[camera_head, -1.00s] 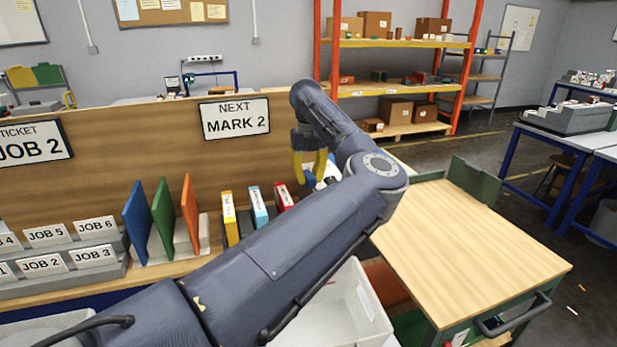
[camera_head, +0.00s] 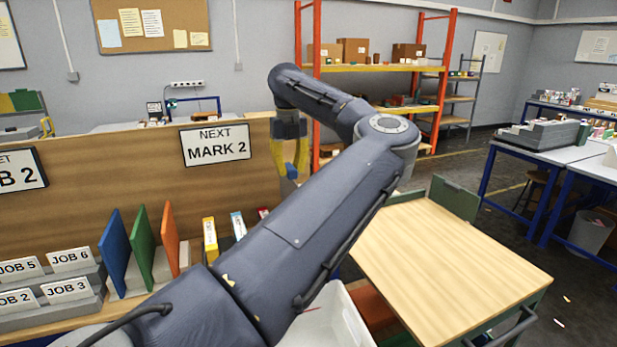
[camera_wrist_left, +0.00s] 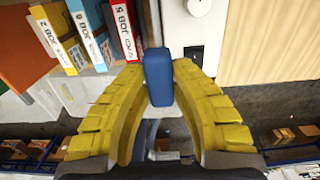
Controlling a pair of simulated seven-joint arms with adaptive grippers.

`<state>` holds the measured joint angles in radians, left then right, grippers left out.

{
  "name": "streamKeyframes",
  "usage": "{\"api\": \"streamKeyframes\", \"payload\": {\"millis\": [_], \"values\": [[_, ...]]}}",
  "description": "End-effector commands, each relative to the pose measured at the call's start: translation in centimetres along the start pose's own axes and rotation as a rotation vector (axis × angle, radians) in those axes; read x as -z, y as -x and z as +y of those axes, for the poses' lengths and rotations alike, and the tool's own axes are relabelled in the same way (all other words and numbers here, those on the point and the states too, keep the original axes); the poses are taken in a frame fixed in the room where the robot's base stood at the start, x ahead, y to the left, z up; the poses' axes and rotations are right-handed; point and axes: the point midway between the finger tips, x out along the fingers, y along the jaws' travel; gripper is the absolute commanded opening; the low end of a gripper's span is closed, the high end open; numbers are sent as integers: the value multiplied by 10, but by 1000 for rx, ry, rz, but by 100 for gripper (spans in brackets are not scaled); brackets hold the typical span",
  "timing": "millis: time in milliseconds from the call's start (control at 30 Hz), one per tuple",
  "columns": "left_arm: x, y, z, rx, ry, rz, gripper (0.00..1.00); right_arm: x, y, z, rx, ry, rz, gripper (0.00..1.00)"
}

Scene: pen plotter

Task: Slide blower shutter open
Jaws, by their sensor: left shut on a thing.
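My left gripper (camera_head: 290,165) is near the right end of the wooden back panel, above the bench. Its yellow fingers are shut on a small blue block (camera_wrist_left: 158,78), which shows upright between the fingertips in the left wrist view. The block's blue end (camera_head: 292,171) also shows in the head view. I cannot tell whether the block is joined to anything. Near the fingertips in the left wrist view is a pale fixture with a dark-marked plate (camera_wrist_left: 194,56) and a round white part (camera_wrist_left: 199,7). I cannot make out a blower shutter. My right gripper is not in view.
Yellow, light-blue and red job boxes (camera_wrist_left: 122,28) stand left of the fingers. Blue, green and orange dividers (camera_head: 143,241) stand further left. The wooden back panel (camera_head: 100,160) rises behind. A wood-topped cart (camera_head: 450,265) and white bin (camera_head: 335,325) are at right.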

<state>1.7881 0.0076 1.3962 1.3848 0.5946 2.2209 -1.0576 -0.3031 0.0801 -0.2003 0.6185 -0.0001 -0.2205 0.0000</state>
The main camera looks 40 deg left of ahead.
Motion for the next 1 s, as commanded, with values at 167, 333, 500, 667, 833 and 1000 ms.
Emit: {"api": "streamKeyframes", "payload": {"millis": [167, 333, 500, 667, 833, 1000], "values": [[0, 1, 0, 2, 0, 0, 0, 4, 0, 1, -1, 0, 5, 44], [0, 0, 0, 2, 0, 0, 29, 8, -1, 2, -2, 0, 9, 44], [0, 0, 0, 1, 0, 1, 36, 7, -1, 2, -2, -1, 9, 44], [0, 1, 0, 2, 0, 1, 36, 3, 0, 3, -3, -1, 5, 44], [0, 15, 0, 3, -1, 0, 36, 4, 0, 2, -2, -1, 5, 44], [0, 43, -1, 6, -2, -1, 36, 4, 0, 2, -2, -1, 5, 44]]}}
